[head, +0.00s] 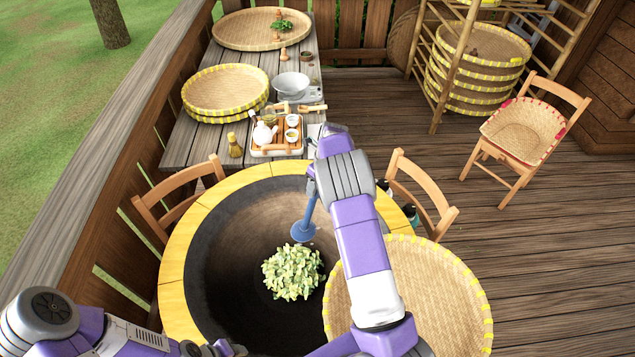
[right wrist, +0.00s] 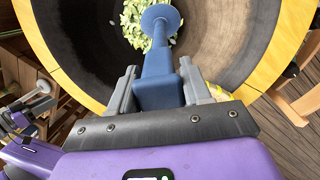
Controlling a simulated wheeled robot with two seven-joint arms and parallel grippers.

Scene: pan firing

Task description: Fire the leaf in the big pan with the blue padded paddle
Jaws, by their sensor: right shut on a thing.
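The big pan (head: 215,235) is a dark bowl with a yellow wooden rim. A pile of pale green leaf (head: 293,272) lies at its bottom. The blue padded paddle (head: 304,228) points down into the pan, its round pad above and just behind the leaf in the head view. My right gripper (right wrist: 158,90) is shut on the paddle's blue handle (right wrist: 158,88); in the right wrist view the pad (right wrist: 160,18) partly covers the leaf (right wrist: 133,22). My left arm shows at the lower left of the head view, but its fingers are not clear there. A gripper at the left edge of the right wrist view (right wrist: 28,108) looks empty.
A wide woven tray (head: 462,290) with a yellow-marked rim sits right of the pan, partly behind my right arm. Chairs (head: 180,195) stand close to the pan's far side. A table behind holds a tea tray (head: 278,150), a bowl (head: 291,84) and baskets (head: 225,88).

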